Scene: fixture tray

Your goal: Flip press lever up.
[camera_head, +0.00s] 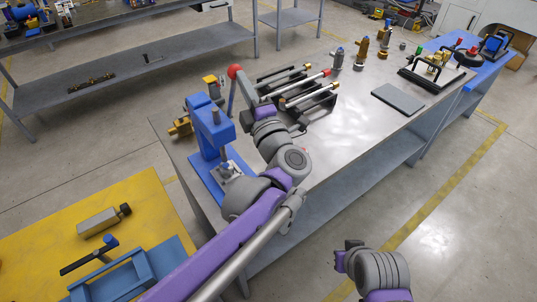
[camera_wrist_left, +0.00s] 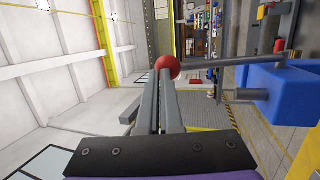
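The blue press (camera_head: 212,135) stands on the near left end of the metal table. Its lever (camera_head: 231,95) has a grey rod and a red ball knob (camera_head: 234,72); in the head view the rod points upward. In the left wrist view the red ball (camera_wrist_left: 168,66) is at my fingertips, and the rod runs right to the blue press body (camera_wrist_left: 275,92). My left gripper (camera_head: 243,80) is beside the ball; its fingers lie close together and look shut, with nothing between them. Whether they touch the ball is unclear. My right gripper (camera_head: 343,258) is low at the right, its fingers too small to judge.
A black rack with rods (camera_head: 305,95) lies just right of my left gripper. Brass fittings (camera_head: 362,48) and a grey plate (camera_head: 398,99) sit farther along the metal table. A yellow table (camera_head: 60,225) with a blue frame is at the left. The table middle is fairly clear.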

